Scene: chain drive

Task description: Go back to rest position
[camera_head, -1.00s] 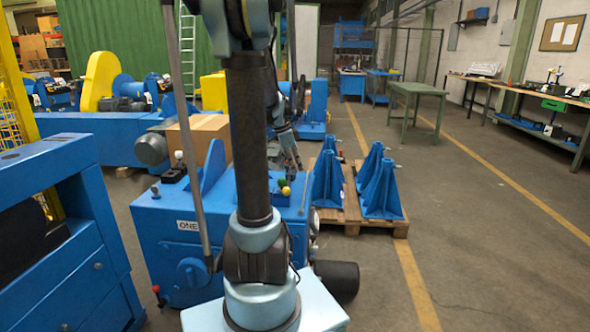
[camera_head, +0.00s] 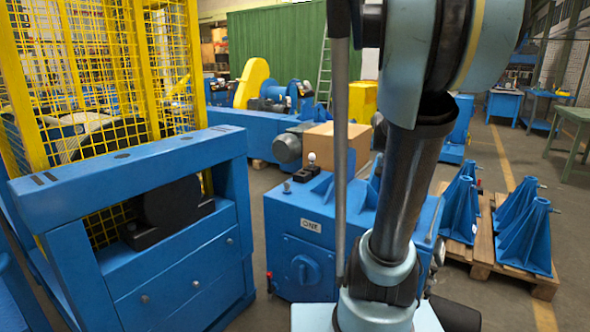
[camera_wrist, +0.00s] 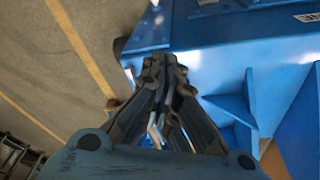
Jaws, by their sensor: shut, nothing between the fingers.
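My gripper (camera_wrist: 165,75) shows in the wrist view with its fingers shut together and nothing held. Blue machine surfaces (camera_wrist: 262,40) lie beyond and to the right of the fingers. In the head view my gripper is out of sight and my arm stands raised across the right of the middle. The blue machine marked ONE (camera_head: 285,233) stands behind my arm, with a dial on its front and a white-knobbed lever (camera_head: 311,160) on top. My arm hides part of its right side.
A blue press frame (camera_head: 200,262) with a yellow mesh guard (camera_head: 92,55) stands close on the left. A cardboard box (camera_head: 336,142) is behind the machine. Blue brackets (camera_head: 525,230) stand on a pallet (camera_head: 545,282) at right.

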